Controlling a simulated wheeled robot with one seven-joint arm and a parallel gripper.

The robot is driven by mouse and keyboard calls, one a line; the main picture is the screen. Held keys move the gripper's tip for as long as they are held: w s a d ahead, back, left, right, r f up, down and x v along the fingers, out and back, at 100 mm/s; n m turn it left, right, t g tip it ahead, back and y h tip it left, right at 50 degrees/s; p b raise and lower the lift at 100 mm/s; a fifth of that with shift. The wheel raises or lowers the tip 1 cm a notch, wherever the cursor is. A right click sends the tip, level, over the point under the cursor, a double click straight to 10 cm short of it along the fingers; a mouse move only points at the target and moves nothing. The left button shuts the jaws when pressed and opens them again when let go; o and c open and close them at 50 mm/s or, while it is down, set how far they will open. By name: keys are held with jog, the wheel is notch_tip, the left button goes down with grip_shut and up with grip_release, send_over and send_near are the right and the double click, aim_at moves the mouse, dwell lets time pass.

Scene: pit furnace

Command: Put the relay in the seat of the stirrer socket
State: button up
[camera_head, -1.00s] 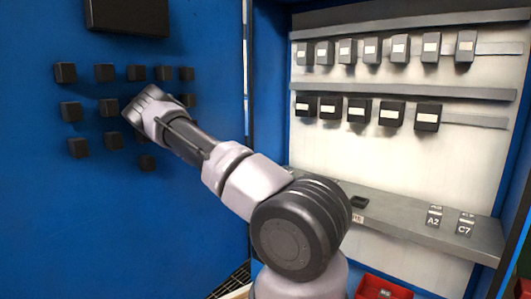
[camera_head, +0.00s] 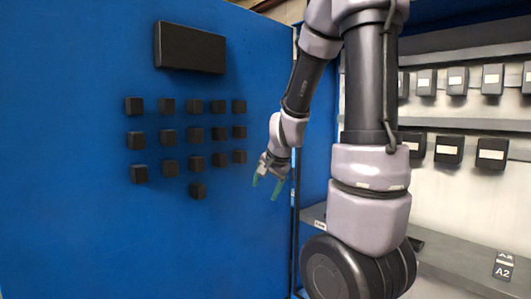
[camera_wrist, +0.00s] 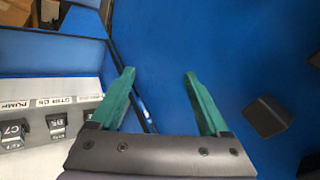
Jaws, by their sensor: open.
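My gripper (camera_head: 266,186) hangs open in front of the blue panel in the head view, its green fingers pointing down. In the wrist view my gripper (camera_wrist: 159,74) is open, with nothing between the fingers. Dark blocks with labels stand on a grey shelf at the left of the wrist view; one (camera_wrist: 13,134) reads C7, and another (camera_wrist: 57,124) has a label too small to read surely. In the head view a block marked A2 (camera_head: 503,266) sits on the shelf. I cannot tell which block is the relay or which place is the stirrer socket.
The blue panel (camera_head: 80,220) carries rows of small black blocks (camera_head: 168,137) and a large black box (camera_head: 190,48). Black modules with white labels (camera_head: 449,149) line rails at the right. The grey shelf (camera_head: 450,268) runs below them. My arm hides part of the rails.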

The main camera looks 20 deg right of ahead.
jog(key=s+a+r+n+y, duration=0.1)
jog(key=s+a+r+n, duration=0.2)
jog(key=s+r, duration=0.4)
jog(key=s+a+r+n, duration=0.4)
jog(key=s+r, duration=0.3)
jog(key=s, duration=0.4)
jog(key=shift+s+a+y, duration=0.25)
jog(key=shift+a+y, duration=0.15)
jog(key=shift+a, duration=0.2)
